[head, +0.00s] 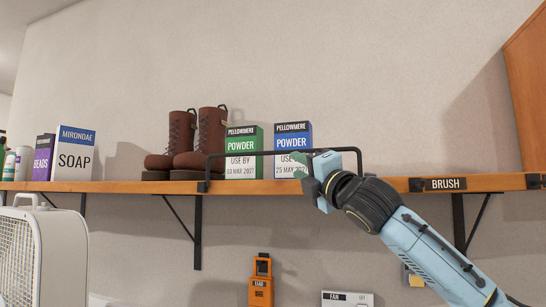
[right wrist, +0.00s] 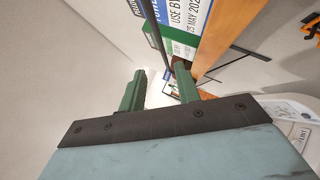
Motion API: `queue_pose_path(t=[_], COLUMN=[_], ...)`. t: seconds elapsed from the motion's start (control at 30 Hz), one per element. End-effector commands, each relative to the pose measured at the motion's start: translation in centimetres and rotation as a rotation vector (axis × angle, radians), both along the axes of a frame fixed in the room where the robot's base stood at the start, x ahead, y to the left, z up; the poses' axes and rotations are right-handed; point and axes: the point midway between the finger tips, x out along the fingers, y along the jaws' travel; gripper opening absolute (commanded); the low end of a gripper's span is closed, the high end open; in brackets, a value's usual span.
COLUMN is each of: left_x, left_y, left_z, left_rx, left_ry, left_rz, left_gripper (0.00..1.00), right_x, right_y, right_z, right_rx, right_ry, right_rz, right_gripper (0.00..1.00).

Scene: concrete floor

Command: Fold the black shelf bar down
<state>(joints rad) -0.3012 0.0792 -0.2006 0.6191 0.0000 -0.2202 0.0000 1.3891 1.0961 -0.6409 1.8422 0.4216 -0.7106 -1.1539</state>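The black shelf bar (head: 250,153) stands raised along the shelf's front edge, in front of the powder boxes. Its left end meets a black bracket at the shelf edge; its right leg comes down behind my right gripper. My right gripper (head: 308,178) is at the right part of the bar. In the right wrist view its two green fingers (right wrist: 160,88) are apart, with nothing clasped between them. The bar (right wrist: 154,28) runs down toward the gap between the fingertips; I cannot tell whether it touches them. My left gripper is not in view.
The wooden shelf (head: 120,187) holds a green powder box (head: 243,145), a blue powder box (head: 292,137), brown boots (head: 205,135) and a soap box (head: 75,155). A BRUSH label (head: 445,184) is at right. A white fan (head: 40,255) and orange tool (head: 261,283) are below.

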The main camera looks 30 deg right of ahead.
Motion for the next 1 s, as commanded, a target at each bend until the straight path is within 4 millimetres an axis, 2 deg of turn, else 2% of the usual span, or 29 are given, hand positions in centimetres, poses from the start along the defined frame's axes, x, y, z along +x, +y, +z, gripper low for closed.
queue_pose_path(t=[0.4,0.6,0.8,1.0], left_x=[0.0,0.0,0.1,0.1], left_y=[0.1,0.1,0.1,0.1], left_z=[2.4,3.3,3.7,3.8], left_rx=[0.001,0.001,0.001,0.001], left_ry=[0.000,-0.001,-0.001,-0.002], left_rz=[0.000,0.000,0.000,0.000], left_gripper=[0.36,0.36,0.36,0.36], right_x=[7.1,9.8,11.2,11.6], right_y=[0.2,0.2,0.2,0.2], right_z=[3.2,4.3,4.8,4.9], right_rx=[0.005,0.004,0.003,0.002], right_ry=[0.002,0.002,0.001,0.000], right_rz=[0.002,0.001,0.001,0.002], right_gripper=[0.33,0.33,0.33,0.33])
